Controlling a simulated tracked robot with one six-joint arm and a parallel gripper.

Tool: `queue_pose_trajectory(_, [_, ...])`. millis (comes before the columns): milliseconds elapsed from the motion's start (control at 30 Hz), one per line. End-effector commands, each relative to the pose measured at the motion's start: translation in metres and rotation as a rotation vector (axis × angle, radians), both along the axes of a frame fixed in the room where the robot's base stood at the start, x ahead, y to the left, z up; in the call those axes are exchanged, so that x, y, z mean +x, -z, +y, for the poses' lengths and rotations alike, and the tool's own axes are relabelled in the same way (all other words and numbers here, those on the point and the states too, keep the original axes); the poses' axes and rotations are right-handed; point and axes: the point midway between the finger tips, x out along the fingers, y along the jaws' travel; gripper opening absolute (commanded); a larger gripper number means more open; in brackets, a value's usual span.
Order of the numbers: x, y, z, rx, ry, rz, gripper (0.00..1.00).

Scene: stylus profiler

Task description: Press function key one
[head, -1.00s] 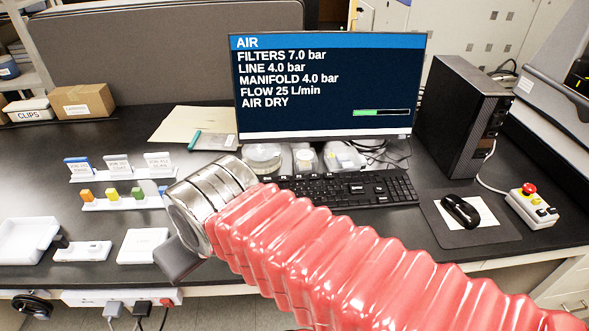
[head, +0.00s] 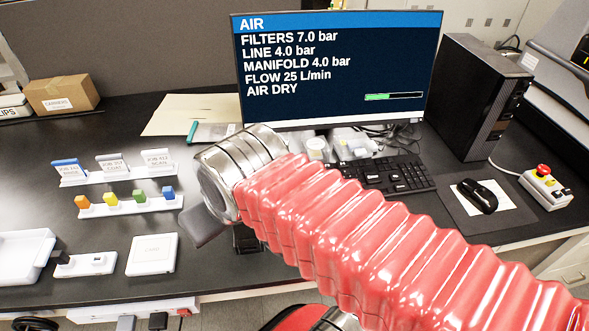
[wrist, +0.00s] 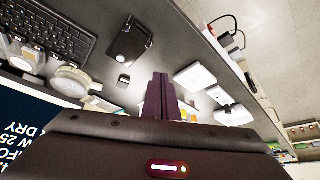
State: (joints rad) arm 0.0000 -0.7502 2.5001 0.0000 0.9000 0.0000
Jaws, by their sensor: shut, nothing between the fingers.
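The black keyboard (head: 400,175) lies in front of the monitor. In the head view my arm hides its left part, where function key one would sit. In the wrist view part of the keyboard (wrist: 50,28) shows at upper left, with key labels too small to read. My gripper (wrist: 161,80) is in the wrist view, its dark fingers together and empty. It appears to the side of the keyboard, over the desk and apart from it. In the head view my arm mostly hides the gripper.
The monitor (head: 330,70) shows an AIR page. A round dish (wrist: 70,82) and other small items lie between keyboard and monitor. A black device (wrist: 130,40) lies beside the keyboard. Job cards and coloured blocks on a rack (head: 130,207) stand at left, the mouse (head: 478,196) at right.

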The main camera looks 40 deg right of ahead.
Motion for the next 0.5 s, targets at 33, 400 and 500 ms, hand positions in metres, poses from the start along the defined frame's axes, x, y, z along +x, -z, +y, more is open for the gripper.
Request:
queue_pose_trajectory(33, [0.0,0.0,0.0,0.0,0.001,0.0,0.0])
queue_pose_trajectory(400, [0.017,0.004,-0.017,0.189,0.248,0.044,0.0])
queue_pose_trajectory(500, [0.029,0.005,-0.026,0.299,0.39,0.062,0.0])
